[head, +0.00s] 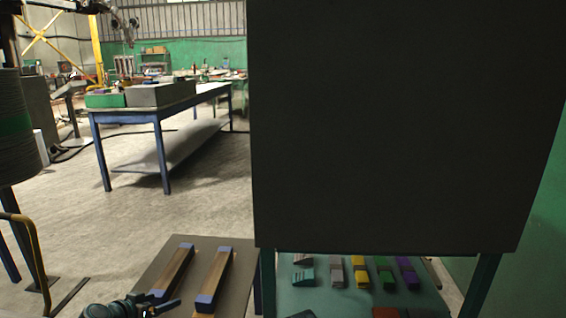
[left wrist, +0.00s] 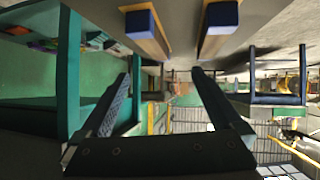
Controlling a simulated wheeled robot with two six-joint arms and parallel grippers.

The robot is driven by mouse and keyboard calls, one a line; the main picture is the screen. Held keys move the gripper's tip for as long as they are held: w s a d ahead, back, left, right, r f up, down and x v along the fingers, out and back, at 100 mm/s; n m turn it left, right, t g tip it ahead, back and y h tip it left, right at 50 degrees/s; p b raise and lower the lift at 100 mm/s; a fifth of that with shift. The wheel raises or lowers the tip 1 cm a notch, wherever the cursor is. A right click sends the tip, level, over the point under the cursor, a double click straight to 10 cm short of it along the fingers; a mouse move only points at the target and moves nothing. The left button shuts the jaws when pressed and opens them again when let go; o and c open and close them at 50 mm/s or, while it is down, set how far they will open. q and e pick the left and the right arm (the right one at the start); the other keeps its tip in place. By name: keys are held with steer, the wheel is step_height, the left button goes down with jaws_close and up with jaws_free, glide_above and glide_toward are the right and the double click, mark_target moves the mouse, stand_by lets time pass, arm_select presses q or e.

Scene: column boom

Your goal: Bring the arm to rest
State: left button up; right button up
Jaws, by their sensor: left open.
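My left gripper (head: 165,303) shows at the bottom left of the head view, near the ends of two wooden bars. In the left wrist view its two fingers (left wrist: 161,75) stand wide apart with nothing between them. One bar with blue ends (head: 175,270) and a second like it (head: 215,280) lie side by side on a grey-brown board (head: 235,262). The gripper overlaps the near end of the left bar in the head view; I cannot tell whether it touches. My right gripper is not in view.
A large dark panel (head: 400,120) blocks much of the head view. Below it, a green table (head: 330,300) holds several coloured blocks (head: 358,270). A blue-legged workbench (head: 160,118) stands farther back. Open concrete floor (head: 120,215) lies between. A yellow-brown tube (head: 35,250) stands at left.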

arm_select(q)
steer(key=s+d+f+m+g, duration=0.1)
steer(key=s+d+f+g, duration=0.2)
steer(key=d, duration=0.5)
steer(key=s+d+f+g, duration=0.3)
steer(key=d+f, duration=0.1)
steer(key=d, duration=0.4)
steer(key=s+d+f+m+g, duration=0.1)
steer(key=s+d+f+g, duration=0.2)
steer(key=d, duration=0.5)
steer(key=s+d+f+g+y+b, duration=0.15)
steer(key=s+d+y, duration=0.25)
steer(key=s, duration=0.4)
step_height(320, 180, up, 38)
steer(key=p, duration=3.8)
steer(key=shift+s+r+g+y, duration=0.15)
steer(key=shift+s+g+y, duration=0.05)
steer(key=shift+g+y, duration=0.15)
steer(key=shift+d, duration=0.1)
